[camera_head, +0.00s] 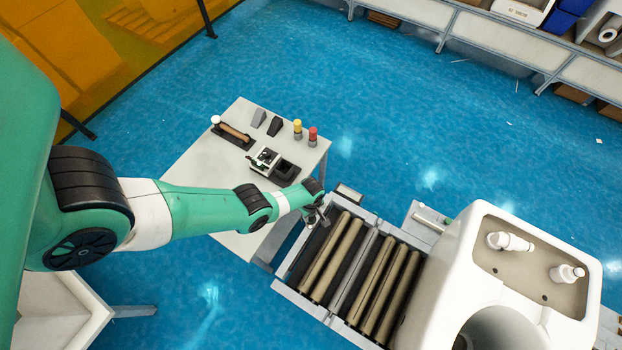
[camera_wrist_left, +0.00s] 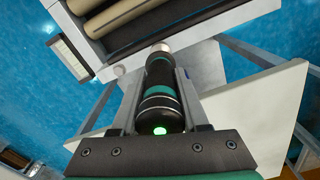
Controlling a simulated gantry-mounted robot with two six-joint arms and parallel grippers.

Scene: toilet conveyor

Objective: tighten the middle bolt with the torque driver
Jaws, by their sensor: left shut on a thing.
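My left gripper (camera_head: 318,217) is above the gap between the grey worktable and the near end of the conveyor. In the left wrist view, the left gripper (camera_wrist_left: 157,80) is shut on the torque driver (camera_wrist_left: 161,88), a black cylinder with teal bands, a green light on its near end and a pale far tip. The driver points away from the wrist, toward the conveyor side. The white toilet (camera_head: 470,245) sits on the conveyor to the right, apart from the gripper. Small dark holes show in its tank, but I cannot make out the middle bolt. My right gripper is not in view.
The worktable (camera_head: 195,165) holds a wooden-handled tool (camera_head: 235,132), dark wedge blocks, yellow-topped (camera_head: 298,128) and red-topped (camera_head: 313,135) cylinders and a black holder (camera_head: 286,171). The conveyor rollers (camera_head: 333,258) are bare left of the toilet. Blue floor lies open behind.

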